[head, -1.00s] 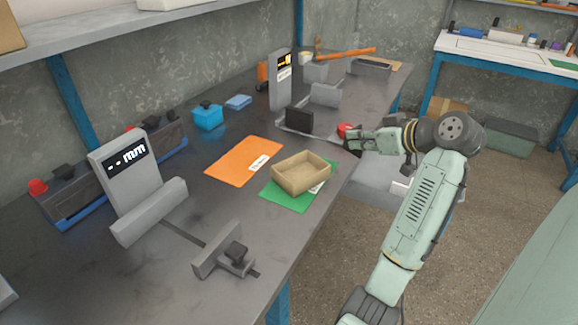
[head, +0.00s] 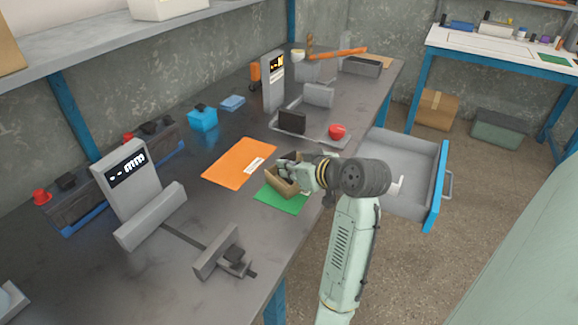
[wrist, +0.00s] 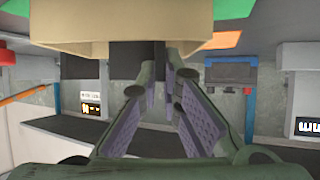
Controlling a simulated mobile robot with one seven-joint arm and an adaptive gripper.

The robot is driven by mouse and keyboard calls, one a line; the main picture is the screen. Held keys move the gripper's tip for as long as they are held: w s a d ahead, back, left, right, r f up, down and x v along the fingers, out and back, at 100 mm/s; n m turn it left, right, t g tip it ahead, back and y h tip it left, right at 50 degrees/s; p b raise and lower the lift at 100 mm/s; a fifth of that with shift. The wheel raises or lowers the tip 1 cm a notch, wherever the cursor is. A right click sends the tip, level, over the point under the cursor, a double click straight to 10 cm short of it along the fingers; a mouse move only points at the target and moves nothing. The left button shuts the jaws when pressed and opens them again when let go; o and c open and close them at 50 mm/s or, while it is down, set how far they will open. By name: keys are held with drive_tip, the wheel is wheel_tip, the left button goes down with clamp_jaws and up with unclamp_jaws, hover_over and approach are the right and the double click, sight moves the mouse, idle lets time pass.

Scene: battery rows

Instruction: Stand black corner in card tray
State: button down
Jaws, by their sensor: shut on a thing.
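The tan card tray (head: 281,189) sits on a green sheet (head: 285,200) near the bench's front edge. My gripper (head: 289,171) is at the tray, its fingers over the tray opening and partly covering it. In the wrist view the tray wall (wrist: 75,45) fills the top, and my gripper's fingers (wrist: 155,80) close on a dark piece (wrist: 150,55), which I take as the black corner. Its lower end is hidden by the tray and fingers, so I cannot tell whether it touches the tray floor.
An orange sheet (head: 240,160) lies left of the tray. A measuring gauge (head: 130,180) stands at the front left, another (head: 273,82) behind with a black block (head: 292,121). A red knob (head: 337,131) sits by the back gauge. An open grey drawer (head: 400,165) juts out at right.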

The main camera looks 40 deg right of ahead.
drive_tip(key=shift+f, duration=0.55)
drive_tip(key=shift+f, duration=0.1)
drive_tip(key=c, duration=2.1)
unclamp_jaws()
drive_tip(key=shift+o, duration=0.2)
drive_tip(key=shift+s+r, duration=0.15)
drive_tip(key=shift+r, duration=0.05)
drive_tip(key=b+v, duration=0.2)
drive_tip(key=v, duration=0.9)
drive_tip(key=shift+s, duration=0.35)
drive_tip(key=shift+r, duration=0.1)
